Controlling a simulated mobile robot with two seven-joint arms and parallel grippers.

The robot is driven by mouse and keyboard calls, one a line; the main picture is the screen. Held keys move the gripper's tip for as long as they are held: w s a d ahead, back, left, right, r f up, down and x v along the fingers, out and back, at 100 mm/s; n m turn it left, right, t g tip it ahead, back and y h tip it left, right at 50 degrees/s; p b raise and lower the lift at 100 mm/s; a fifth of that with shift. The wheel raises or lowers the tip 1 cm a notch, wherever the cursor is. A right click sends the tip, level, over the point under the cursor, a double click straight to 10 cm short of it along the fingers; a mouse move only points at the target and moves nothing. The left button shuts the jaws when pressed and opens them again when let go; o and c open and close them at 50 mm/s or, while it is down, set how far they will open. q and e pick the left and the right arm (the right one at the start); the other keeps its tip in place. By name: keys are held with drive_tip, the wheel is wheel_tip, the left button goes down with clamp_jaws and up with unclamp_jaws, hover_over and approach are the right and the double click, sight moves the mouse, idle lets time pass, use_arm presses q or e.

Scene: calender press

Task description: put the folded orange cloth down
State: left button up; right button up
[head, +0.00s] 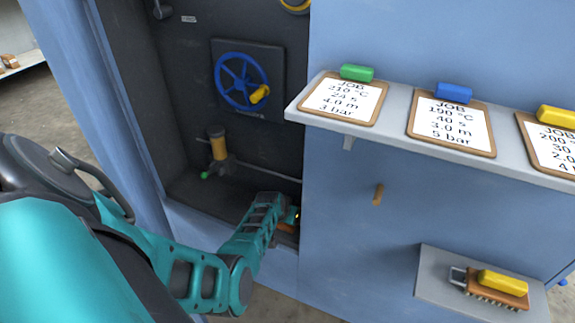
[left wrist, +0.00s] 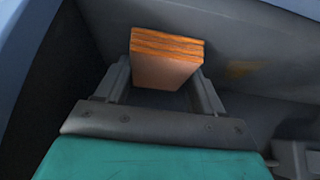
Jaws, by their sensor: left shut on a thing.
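The folded orange cloth (left wrist: 165,62) is between the two fingers of my left gripper (left wrist: 160,84) in the left wrist view. The gripper is shut on it. In the head view my left gripper (head: 290,218) reaches into the lower right corner of the dark open bay of the press. Only a small orange part of the cloth (head: 286,228) shows there, beside the bay's right edge. I cannot tell whether the cloth touches the bay floor. My right gripper is not in view.
The bay floor (head: 215,200) is bare left of my gripper. At right are a shelf with clipboards (head: 450,122) and a lower ledge with a brush (head: 495,290).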

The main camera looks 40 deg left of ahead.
use_arm(q)
drive_tip(key=o, duration=1.1)
drive_tip(key=shift+f, duration=0.15)
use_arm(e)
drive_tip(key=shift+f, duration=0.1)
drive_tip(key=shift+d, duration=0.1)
use_arm(q)
drive_tip(key=shift+r, duration=0.3)
drive_tip(key=p+v, duration=0.8)
drive_tip(key=v, duration=0.3)
drive_tip(key=shift+s+d+r, duration=0.1)
drive_tip(key=shift+s+r, duration=0.15)
drive_tip(key=shift+s, duration=0.05)
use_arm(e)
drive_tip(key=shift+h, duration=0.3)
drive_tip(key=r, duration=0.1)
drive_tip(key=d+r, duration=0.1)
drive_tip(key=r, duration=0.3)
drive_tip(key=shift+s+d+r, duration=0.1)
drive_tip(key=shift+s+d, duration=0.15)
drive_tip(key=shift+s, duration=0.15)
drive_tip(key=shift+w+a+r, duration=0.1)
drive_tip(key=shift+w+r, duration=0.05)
use_arm(q)
drive_tip(key=shift+r, duration=0.1)
